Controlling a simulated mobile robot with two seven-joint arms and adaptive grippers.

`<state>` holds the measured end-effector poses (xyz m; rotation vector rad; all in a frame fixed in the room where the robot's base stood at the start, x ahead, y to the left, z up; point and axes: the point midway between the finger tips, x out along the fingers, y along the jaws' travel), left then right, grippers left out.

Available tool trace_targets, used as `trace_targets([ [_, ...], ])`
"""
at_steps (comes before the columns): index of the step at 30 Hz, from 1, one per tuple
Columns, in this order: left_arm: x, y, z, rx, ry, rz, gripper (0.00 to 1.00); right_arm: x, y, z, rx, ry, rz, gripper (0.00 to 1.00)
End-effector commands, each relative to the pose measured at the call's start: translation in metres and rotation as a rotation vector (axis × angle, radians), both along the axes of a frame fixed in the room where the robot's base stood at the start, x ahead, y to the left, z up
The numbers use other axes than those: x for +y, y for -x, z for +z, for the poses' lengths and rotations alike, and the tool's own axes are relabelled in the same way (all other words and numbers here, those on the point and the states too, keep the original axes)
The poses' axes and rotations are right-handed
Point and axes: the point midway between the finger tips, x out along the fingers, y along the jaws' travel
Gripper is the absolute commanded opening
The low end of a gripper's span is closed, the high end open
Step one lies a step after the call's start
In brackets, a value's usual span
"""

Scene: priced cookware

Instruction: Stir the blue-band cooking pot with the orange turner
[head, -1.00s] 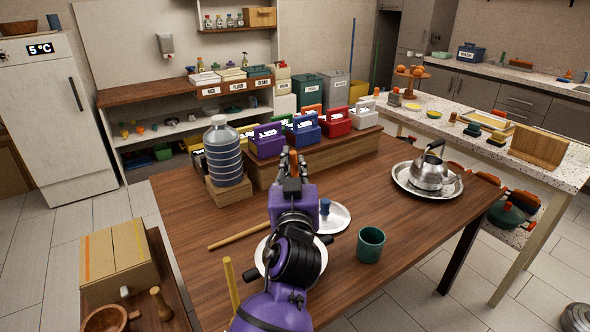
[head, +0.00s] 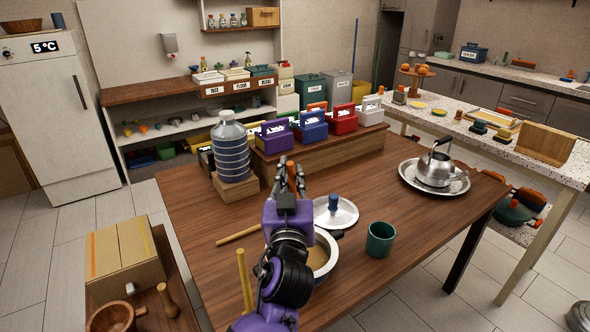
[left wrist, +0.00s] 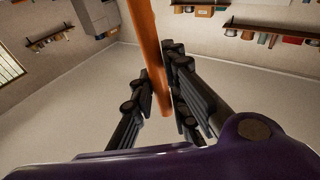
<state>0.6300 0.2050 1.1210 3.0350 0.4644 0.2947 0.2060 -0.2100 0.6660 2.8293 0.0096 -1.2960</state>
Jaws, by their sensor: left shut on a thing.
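My left gripper (head: 290,182) is shut on the orange turner and is held above the table, beside the pot in the picture. In the left wrist view the orange turner (left wrist: 148,45) runs up between the fingers (left wrist: 158,95) and out of the top of the picture. In the head view only a small orange part of the turner (head: 292,170) shows at the fingers. The cooking pot (head: 331,262) stands open on the table, partly behind my left arm, with tan contents; its blue band is not clear. My right gripper is out of view.
A lid (head: 346,217) with a blue knob lies just behind the pot. A green cup (head: 380,240) stands to its right. A wooden stick (head: 236,236) lies at left. A water bottle (head: 230,150) and a kettle (head: 436,168) stand farther back. The table's right middle is clear.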

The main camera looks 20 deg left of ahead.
Motion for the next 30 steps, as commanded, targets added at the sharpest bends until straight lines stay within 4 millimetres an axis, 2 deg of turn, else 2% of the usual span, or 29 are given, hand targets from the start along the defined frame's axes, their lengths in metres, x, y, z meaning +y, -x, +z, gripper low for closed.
trace_targets([
  [1,0.0,0.002,-0.011,0.007,-0.001,0.0,0.0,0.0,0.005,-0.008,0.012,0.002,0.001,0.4],
  [6,0.0,0.004,-0.028,0.006,0.001,0.0,0.0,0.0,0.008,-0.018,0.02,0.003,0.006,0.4],
  [13,0.0,-0.001,-0.05,0.005,0.0,0.0,0.0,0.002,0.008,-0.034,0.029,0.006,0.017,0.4],
  [21,-0.001,-0.006,-0.076,0.004,0.001,0.0,0.0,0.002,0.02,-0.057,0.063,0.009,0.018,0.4],
  [30,-0.002,-0.011,-0.098,0.002,0.0,0.0,0.0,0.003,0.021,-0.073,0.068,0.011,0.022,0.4],
])
